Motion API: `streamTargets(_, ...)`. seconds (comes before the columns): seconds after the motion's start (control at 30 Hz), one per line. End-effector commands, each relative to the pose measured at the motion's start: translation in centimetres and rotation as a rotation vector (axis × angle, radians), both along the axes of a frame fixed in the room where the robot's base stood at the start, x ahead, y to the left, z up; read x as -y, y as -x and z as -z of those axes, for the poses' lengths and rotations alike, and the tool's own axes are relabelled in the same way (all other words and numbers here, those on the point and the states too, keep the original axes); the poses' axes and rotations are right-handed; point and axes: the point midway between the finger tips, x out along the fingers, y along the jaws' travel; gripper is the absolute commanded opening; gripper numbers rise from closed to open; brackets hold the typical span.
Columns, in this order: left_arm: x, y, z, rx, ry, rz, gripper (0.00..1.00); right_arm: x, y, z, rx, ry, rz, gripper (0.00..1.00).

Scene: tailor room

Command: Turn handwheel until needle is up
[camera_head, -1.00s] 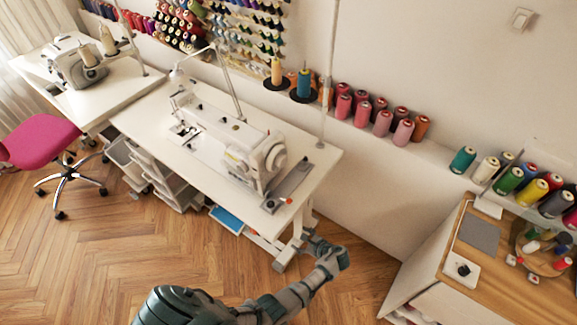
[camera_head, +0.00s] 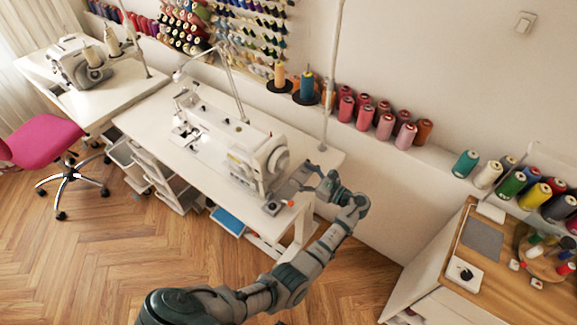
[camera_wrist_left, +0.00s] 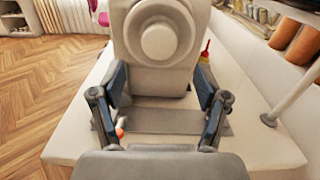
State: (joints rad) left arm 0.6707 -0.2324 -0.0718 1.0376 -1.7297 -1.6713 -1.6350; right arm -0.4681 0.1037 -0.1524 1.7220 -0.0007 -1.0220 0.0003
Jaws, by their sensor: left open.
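The white sewing machine (camera_head: 228,138) stands on a white table (camera_head: 160,135). Its round handwheel (camera_head: 278,160) is on the end facing my left arm. The needle area (camera_head: 190,128) is at the far end, too small to tell the needle's height. My left gripper (camera_head: 312,178) is over the table's near right end, just right of the handwheel and apart from it. In the left wrist view the handwheel (camera_wrist_left: 158,40) is straight ahead, above and beyond the open, empty fingers (camera_wrist_left: 162,92). My right gripper is not in view.
A thread stand pole (camera_head: 331,80) rises at the table's back right. Several thread cones (camera_head: 385,127) line the wall ledge behind. A wooden-topped desk (camera_head: 480,262) stands at the right. A pink chair (camera_head: 45,143) is at the left.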

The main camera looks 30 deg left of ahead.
Motion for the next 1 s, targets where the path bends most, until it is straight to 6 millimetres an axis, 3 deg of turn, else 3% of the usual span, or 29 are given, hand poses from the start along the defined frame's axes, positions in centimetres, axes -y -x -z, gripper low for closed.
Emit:
streamTargets(0.1,-2.5,-0.1,0.0,0.0,-0.001,-0.002,0.74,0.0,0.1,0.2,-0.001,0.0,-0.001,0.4)
streamTargets(0.3,-5.1,-0.4,0.1,0.0,0.0,0.0,0.74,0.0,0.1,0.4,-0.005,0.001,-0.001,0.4)
streamTargets(0.67,-5.9,-0.4,0.1,0.0,0.001,0.0,0.74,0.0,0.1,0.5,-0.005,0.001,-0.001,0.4)
streamTargets(0.73,-5.9,-0.4,0.1,0.0,0.001,0.0,0.64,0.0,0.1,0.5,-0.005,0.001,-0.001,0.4)
streamTargets(0.93,-5.8,-0.4,0.1,0.0,0.001,0.001,0.14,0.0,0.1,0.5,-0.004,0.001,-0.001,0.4)
streamTargets(1.0,-5.8,-0.5,0.1,0.0,0.001,0.001,0.14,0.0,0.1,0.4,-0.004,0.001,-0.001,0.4)
